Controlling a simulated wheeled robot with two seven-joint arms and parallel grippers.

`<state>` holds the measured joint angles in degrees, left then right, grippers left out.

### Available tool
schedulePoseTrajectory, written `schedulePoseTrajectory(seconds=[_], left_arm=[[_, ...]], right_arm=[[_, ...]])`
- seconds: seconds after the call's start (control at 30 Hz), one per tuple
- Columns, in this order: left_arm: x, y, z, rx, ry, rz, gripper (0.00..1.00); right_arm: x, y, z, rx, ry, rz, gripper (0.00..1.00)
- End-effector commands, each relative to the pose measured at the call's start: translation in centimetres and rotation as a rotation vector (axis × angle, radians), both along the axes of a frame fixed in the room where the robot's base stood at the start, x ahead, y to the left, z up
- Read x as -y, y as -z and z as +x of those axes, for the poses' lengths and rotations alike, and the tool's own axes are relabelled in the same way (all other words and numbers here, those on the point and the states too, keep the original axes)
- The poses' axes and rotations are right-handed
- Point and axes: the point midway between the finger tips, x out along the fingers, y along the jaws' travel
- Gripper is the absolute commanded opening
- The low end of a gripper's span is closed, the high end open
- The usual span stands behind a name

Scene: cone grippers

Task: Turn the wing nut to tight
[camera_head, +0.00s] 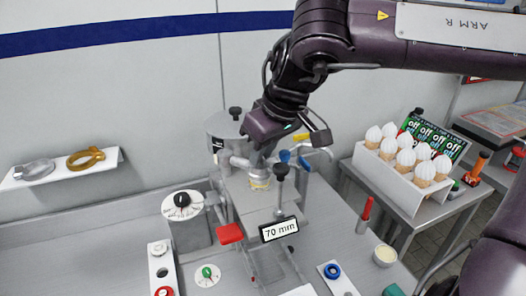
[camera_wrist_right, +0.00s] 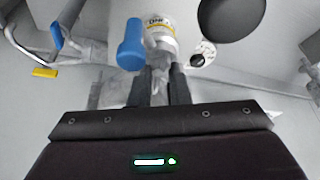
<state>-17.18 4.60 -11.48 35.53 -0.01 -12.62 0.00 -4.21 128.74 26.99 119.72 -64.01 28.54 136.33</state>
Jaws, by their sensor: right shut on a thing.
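My right gripper (camera_head: 260,164) points down at the grey machine in the middle of the head view. In the right wrist view its two dark fingers (camera_wrist_right: 160,82) are shut on a small grey piece, which looks like the wing nut (camera_wrist_right: 159,62). The fingers hide most of it, and its turn angle cannot be read. Just beyond it is a white cylinder with a yellow band (camera_wrist_right: 160,35), which also shows under the gripper in the head view (camera_head: 260,183). A blue knob (camera_wrist_right: 130,46) stands close beside the fingers. My left gripper is not in view.
A red block (camera_head: 230,233) and a "70 mm" display (camera_head: 279,229) stand in front. A cone rack (camera_head: 402,175) is at right; a wall shelf (camera_head: 108,158) is at left.

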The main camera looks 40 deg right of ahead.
Motion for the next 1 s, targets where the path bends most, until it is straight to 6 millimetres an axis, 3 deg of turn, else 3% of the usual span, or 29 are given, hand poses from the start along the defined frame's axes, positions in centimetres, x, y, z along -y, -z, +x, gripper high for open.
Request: schedulePoseTrajectory(seconds=[0.27, 0.3, 0.43, 0.77, 1.0], left_arm=[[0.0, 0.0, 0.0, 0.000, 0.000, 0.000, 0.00], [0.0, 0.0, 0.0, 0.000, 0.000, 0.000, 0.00], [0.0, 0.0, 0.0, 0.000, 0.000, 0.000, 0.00], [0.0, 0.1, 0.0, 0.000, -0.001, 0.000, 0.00], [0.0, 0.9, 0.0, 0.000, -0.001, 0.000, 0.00]], right_arm=[[0.0, -0.1, 0.0, 0.001, 0.000, 0.000, 0.00], [0.0, -0.1, 0.0, 0.001, 0.000, 0.000, 0.21], [0.0, 0.0, 0.0, 0.000, 0.000, 0.000, 0.38], [0.0, -0.4, -0.1, 0.001, -0.001, -0.001, 0.38], [0.3, -3.8, -1.5, 0.005, 0.001, -0.002, 0.38]])
